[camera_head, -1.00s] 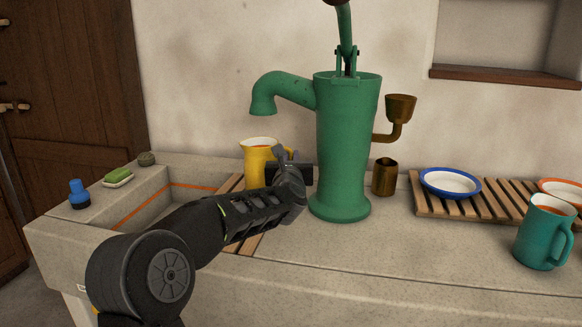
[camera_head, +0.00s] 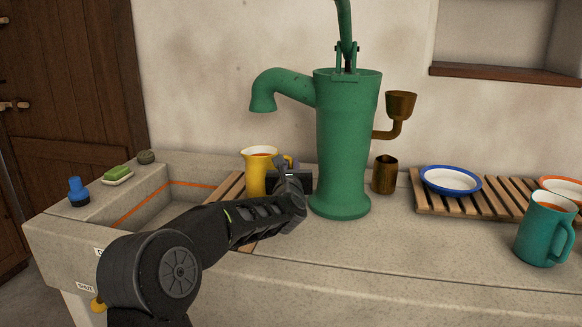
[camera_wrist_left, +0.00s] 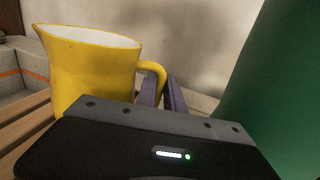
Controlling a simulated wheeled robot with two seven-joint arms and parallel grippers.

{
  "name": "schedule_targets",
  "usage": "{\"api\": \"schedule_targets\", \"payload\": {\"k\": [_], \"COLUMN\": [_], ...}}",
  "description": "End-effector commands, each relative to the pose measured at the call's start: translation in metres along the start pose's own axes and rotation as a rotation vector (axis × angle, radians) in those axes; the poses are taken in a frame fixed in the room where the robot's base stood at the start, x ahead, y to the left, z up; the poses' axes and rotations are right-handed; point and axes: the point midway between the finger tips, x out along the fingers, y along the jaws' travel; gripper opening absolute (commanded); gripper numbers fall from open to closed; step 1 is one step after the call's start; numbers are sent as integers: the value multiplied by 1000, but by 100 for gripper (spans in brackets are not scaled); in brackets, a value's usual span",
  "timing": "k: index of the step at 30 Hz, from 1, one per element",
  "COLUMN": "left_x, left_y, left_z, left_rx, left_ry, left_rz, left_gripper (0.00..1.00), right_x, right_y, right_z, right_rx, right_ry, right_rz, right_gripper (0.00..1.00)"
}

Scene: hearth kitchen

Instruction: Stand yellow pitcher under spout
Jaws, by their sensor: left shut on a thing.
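The yellow pitcher (camera_head: 257,172) is upright below the green pump's spout (camera_head: 263,100), over the wooden slats (camera_head: 232,187) beside the pump (camera_head: 342,150). It also shows in the left wrist view (camera_wrist_left: 88,70), with its handle to the right. My left gripper (camera_head: 289,168) is shut on the pitcher's handle; its fingers (camera_wrist_left: 168,92) are at the handle in the left wrist view. My arm hides the pitcher's base in the head view, so I cannot tell whether it touches the slats. My right gripper is not in view.
A stone sink basin (camera_head: 160,206) lies left of the slats. A brass cup (camera_head: 385,175) stands just right of the pump. A slatted rack (camera_head: 482,206) holds a blue-rimmed plate (camera_head: 450,180). A teal mug (camera_head: 545,232) is at the right.

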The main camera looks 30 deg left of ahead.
Motion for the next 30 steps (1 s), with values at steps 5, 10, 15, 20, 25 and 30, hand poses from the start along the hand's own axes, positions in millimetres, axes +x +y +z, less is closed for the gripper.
{"api": "schedule_targets", "payload": {"k": [5, 10, 15, 20, 25, 30], "left_x": [0, 0, 0, 0, -7, -35], "left_y": [0, 0, 0, 0, 0, 0], "left_z": [-2, -2, -2, -1, 0, 0], "left_rx": [0, 0, 0, 0, -1, 0], "left_ry": [-1, 0, 0, 0, 0, -1], "left_rz": [0, 0, 0, 0, 0, -1], "left_gripper": [17, 31, 34, 34, 34, 34], "right_x": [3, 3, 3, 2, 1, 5], "right_y": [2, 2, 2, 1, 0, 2], "right_z": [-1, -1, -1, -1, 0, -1], "right_rx": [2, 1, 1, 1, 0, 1], "right_ry": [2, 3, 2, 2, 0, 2], "right_rz": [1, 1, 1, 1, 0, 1], "right_gripper": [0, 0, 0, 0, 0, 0]}}
